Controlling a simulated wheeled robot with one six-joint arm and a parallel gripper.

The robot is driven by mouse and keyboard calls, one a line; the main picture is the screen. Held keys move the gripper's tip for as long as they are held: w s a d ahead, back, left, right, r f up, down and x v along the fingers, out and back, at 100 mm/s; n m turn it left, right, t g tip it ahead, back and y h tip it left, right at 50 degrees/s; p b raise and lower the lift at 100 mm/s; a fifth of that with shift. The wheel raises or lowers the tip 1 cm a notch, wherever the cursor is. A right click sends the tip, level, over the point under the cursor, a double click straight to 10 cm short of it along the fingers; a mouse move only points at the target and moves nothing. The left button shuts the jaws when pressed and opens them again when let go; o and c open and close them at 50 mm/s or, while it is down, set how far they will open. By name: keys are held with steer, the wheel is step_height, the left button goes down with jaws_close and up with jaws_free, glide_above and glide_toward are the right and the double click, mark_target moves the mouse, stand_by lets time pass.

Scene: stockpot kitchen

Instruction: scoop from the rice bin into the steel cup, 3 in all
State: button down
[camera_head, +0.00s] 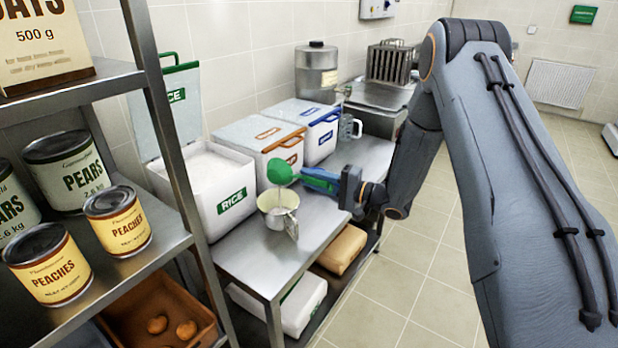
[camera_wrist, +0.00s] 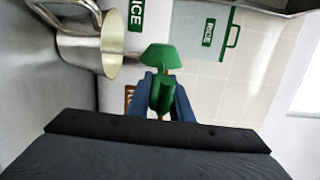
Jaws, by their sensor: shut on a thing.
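The rice bin (camera_head: 228,190) is a white tub with a green RICE label, its lid raised, with white rice inside. The steel cup (camera_head: 275,204) stands on the steel table in front of it, handle toward the front; it also shows at the upper left of the wrist view (camera_wrist: 80,47). My gripper (camera_head: 338,186) is shut on the handle of a green scoop (camera_head: 279,172). The scoop's bowl is tipped just above the cup, and a pale streak shows between them. In the wrist view my gripper (camera_wrist: 163,97) grips the scoop (camera_wrist: 160,57). The cup's fill level is unclear.
A shelf with cans (camera_head: 118,221) fills the left. The table front beside the cup is clear.

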steer(key=shift+w+d+f+m, duration=0.15)
steer(key=shift+w+m, duration=0.1)
steer(key=shift+m, duration=0.5)
steer(key=shift+w+d+f+m, duration=0.1)
steer(key=shift+w+m, duration=0.15)
steer(key=shift+m, duration=0.5)
steer(key=shift+r, duration=0.1)
steer(key=n, duration=0.2)
steer(key=s+n, duration=0.1)
steer(key=shift+a+r, duration=0.15)
steer(key=shift+a, duration=0.1)
steer(key=n, duration=0.1)
steer(key=s+r+n, duration=0.1)
steer(key=n, duration=0.1)
steer(key=shift+s+a+r, duration=0.1)
steer(key=shift+a, duration=0.25)
steer(key=shift+s+a+r+n, duration=0.35)
steer(key=shift+s+r+n, duration=0.3)
steer(key=shift+n, duration=1.9)
steer(key=shift+s+a+r+n, duration=0.35)
steer(key=shift+s+r+n, duration=0.3)
steer(key=shift+n, duration=1.85)
steer(key=shift+s+a+r+n, duration=0.35)
steer(key=shift+s+r+n, duration=0.3)
steer(key=shift+n, duration=1.9)
steer(key=shift+w, duration=0.1)
